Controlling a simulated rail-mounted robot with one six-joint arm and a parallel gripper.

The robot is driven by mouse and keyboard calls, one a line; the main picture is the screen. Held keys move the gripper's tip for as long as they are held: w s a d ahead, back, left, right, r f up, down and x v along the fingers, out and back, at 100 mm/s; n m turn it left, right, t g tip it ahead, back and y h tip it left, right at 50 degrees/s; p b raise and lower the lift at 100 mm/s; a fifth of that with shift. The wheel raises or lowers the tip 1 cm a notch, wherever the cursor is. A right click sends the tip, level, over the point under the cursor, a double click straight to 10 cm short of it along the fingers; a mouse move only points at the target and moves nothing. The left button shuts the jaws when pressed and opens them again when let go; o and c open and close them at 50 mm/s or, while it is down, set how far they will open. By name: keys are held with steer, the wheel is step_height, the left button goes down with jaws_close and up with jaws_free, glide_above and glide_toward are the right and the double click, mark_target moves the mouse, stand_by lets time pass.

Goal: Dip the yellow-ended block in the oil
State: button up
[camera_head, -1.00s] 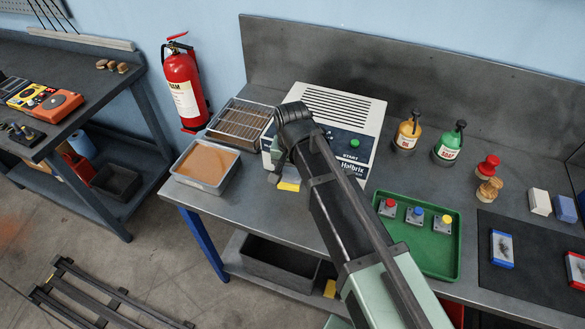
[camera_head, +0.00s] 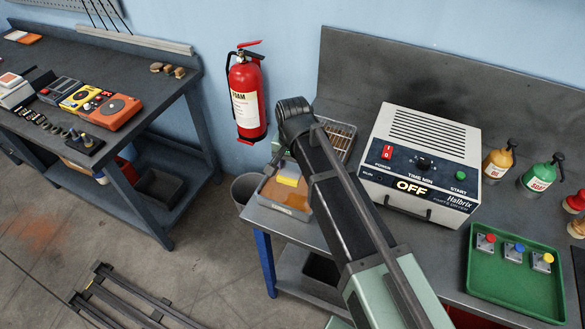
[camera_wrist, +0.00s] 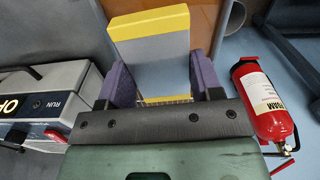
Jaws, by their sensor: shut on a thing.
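My gripper (camera_wrist: 160,75) has its purple fingers shut on the sides of a grey block with yellow ends (camera_wrist: 160,55). In the head view the block's yellow end (camera_head: 288,180) shows lowest, over the tray of brown oil (camera_head: 292,201) at the bench's left end. My arm hides part of the tray and most of the gripper there. I cannot tell whether the yellow end touches the oil. The brown oil also shows beyond the block in the wrist view (camera_wrist: 205,15).
A wire rack (camera_head: 341,136) stands behind the tray, partly hidden by my arm. The Halbrix machine (camera_head: 420,160), reading OFF, is to its right. A fire extinguisher (camera_head: 246,98) hangs on the wall behind. A green tray with buttons (camera_head: 515,285) lies at the right.

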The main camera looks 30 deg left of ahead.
steer(key=shift+w+a+r+m, duration=0.15)
steer(key=shift+w+r+m, duration=0.2)
steer(key=shift+w+m, duration=0.05)
steer(key=shift+a+f, duration=0.1)
steer(key=shift+a, duration=0.1)
step_height(320, 180, down, 13)
steer(key=b, duration=1.2)
steer(key=shift+r, duration=0.2)
stand_by(1.6)
step_height(320, 180, up, 8)
steer(key=p, duration=0.7)
steer(key=shift+f, duration=0.2)
stand_by(1.0)
step_height(320, 180, up, 5)
steer(key=p, duration=0.5)
glide_above(293, 194)
steer(key=shift+a+r, duration=0.1)
